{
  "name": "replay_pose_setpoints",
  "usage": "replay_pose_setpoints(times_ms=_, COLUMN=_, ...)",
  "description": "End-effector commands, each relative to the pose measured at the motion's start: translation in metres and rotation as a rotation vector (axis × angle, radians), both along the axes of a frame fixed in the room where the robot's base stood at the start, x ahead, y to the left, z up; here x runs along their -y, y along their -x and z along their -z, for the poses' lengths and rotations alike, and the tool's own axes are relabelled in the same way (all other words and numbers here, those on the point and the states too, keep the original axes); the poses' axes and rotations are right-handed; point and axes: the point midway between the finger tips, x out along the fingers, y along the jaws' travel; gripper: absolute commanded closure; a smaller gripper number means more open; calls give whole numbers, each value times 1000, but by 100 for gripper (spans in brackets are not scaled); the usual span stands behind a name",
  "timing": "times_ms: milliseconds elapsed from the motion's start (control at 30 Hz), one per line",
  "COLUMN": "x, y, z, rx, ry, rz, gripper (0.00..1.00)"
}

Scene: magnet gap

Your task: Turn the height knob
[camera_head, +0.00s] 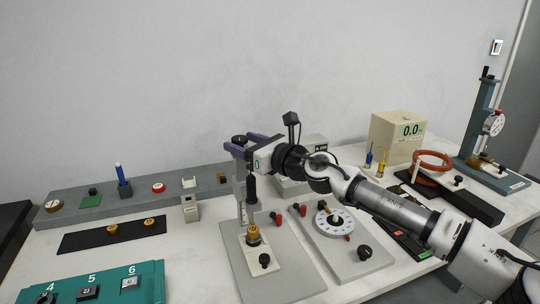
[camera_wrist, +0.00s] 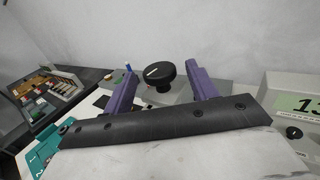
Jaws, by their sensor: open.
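A round black knob with a white line on its top (camera_wrist: 159,73), which I take to be the height knob, stands between my gripper's two fingers in the wrist view. In the head view its dark top (camera_head: 239,138) shows at the head of the upright stand (camera_head: 240,190), partly hidden by my gripper. My gripper (camera_head: 244,145) has purple fingers and is open at the top of that stand. In the wrist view, its fingers (camera_wrist: 161,69) are on either side of the knob with visible gaps. Whether either finger touches it elsewhere is hidden.
A black cylinder (camera_head: 251,190) hangs on the stand above a brass piece (camera_head: 253,236). A plate with a white dial (camera_head: 334,222) is at right. A teal numbered tray (camera_head: 95,288) is at front left.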

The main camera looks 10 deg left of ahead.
Motion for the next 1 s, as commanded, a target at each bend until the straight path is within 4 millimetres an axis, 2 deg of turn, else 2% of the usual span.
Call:
replay_pose_setpoints(times_ms=33, x=13, y=5, z=3, rx=2, ry=-1, rz=5, gripper=42)
replay_pose_setpoints(times_ms=200, x=47, y=22, z=3, rx=0, ry=-1, rz=5, gripper=42)
replay_pose_setpoints(times_ms=433, x=81, y=38, z=2, rx=0, ry=-1, rz=3, gripper=42)
replay_pose_setpoints(times_ms=600, x=90, y=44, z=0, rx=0, ry=-1, rz=1, gripper=42)
replay_pose_setpoints(times_ms=1000, x=91, y=44, z=0, rx=0, ry=-1, rz=1, gripper=42)
